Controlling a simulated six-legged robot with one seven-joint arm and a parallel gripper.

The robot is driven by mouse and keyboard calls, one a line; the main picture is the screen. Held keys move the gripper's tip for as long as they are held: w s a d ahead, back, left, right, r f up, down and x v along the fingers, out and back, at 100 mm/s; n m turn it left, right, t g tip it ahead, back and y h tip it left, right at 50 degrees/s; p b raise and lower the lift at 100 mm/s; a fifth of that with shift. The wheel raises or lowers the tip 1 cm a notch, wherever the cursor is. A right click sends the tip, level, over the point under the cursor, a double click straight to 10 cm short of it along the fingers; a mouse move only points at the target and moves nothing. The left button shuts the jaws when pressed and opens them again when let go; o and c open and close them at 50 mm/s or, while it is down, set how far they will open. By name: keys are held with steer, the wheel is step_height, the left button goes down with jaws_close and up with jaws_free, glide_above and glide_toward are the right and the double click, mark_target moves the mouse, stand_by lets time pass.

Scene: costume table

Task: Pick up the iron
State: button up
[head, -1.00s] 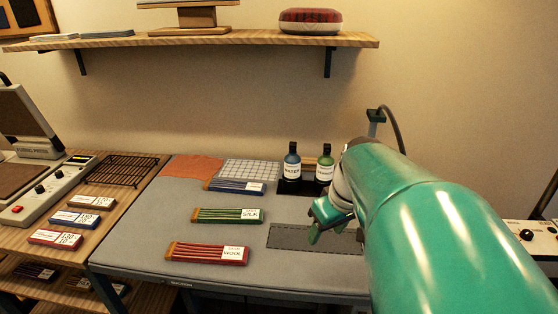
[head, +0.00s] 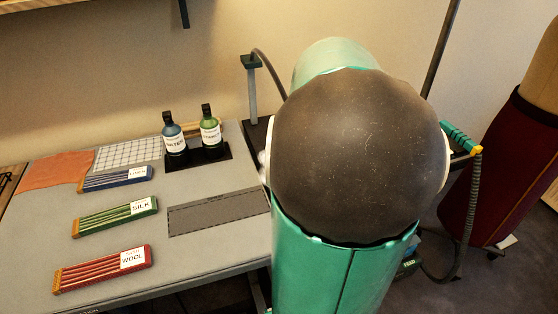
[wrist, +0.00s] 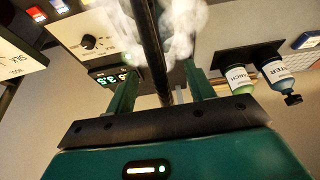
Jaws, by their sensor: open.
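I cannot make out an iron for certain in either view. In the wrist view my gripper (wrist: 158,78) is open, its two green fingers apart. A dark rod (wrist: 152,45) shows between them; I cannot tell how far beyond them it is. White steam (wrist: 185,30) rises around the rod. A white control box (wrist: 85,38) with a knob and lit green digits is beyond the left finger. In the head view my arm hides the gripper and the right end of the table. A green ribbed handle with a yellow end (head: 460,138) shows right of my arm.
The grey table (head: 225,245) holds labelled bundles, including wool (head: 105,268) and silk (head: 115,215), and a blue bottle (head: 173,138) and green bottle (head: 210,132). A dark ribbed hose (head: 466,210) hangs at right, near a dark red dress form (head: 500,165).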

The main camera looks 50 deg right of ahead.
steer(key=shift+w+d+f, duration=0.25)
steer(key=shift+d+f, duration=0.05)
steer(key=shift+d, duration=0.2)
steer(key=shift+w+d+f, duration=0.2)
steer(key=shift+d+f, duration=0.05)
steer(key=shift+d, duration=0.2)
steer(key=x, duration=0.7)
steer(key=shift+s+a+f, duration=0.1)
steer(key=shift+s+f, duration=0.15)
steer(key=shift+f, duration=0.05)
steer(key=shift+w+f, duration=0.2)
steer(key=shift+f, duration=0.4)
steer(key=x, duration=0.4)
steer(key=shift+w+f, duration=0.1)
steer(key=shift+w, duration=0.05)
jaws_close()
steer(key=shift+d, duration=0.2)
